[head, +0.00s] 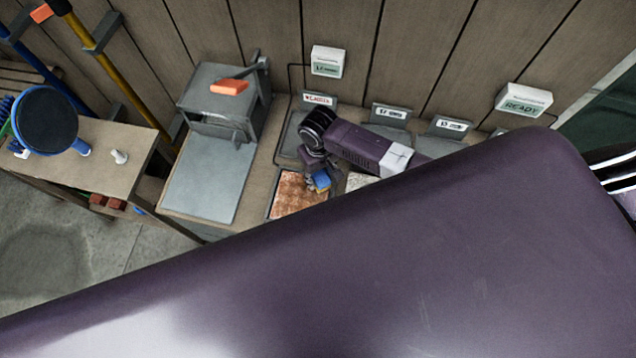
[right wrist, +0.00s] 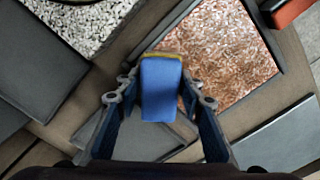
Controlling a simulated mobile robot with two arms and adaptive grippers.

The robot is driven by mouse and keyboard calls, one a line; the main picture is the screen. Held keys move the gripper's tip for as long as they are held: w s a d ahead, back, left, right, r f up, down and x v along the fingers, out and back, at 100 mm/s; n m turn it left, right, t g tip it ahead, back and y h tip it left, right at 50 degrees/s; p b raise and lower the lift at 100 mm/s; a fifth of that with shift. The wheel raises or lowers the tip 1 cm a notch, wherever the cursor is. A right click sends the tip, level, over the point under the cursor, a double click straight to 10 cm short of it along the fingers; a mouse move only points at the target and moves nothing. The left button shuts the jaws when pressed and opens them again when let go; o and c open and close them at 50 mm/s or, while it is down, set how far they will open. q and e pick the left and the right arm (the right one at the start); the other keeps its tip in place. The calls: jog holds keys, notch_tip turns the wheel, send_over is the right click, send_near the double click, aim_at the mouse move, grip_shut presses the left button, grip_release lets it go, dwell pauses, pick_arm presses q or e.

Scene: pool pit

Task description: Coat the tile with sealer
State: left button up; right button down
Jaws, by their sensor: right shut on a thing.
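My right gripper (head: 316,172) is shut on a blue block with a yellow edge, which looks like an applicator pad (right wrist: 161,88). The pad also shows in the head view (head: 322,181). A reddish-brown speckled tile (head: 296,196) lies in a dark tray on the bench. It fills the upper right of the right wrist view (right wrist: 225,50). The pad is over the tile's edge near a corner; I cannot tell whether it touches. A grey speckled tile (right wrist: 80,20) lies beside it, partly hidden by my arm in the head view. My left gripper is not in view.
Labelled stands (head: 391,113) line the bench back below a small white sign box (head: 327,62) and a READY box (head: 524,99). A grey machine with an orange handle (head: 229,87) stands left of the tile. A side table (head: 110,150) is further left. My purple body hides the front.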

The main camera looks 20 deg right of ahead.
aim_at(321, 173)
jog(key=shift+w+d, duration=0.3)
jog(key=shift+w, duration=0.1)
jog(key=shift+r, duration=0.1)
jog(key=shift+r, duration=2.95)
jog(key=shift+r, duration=0.1)
jog(key=shift+r, duration=1.4)
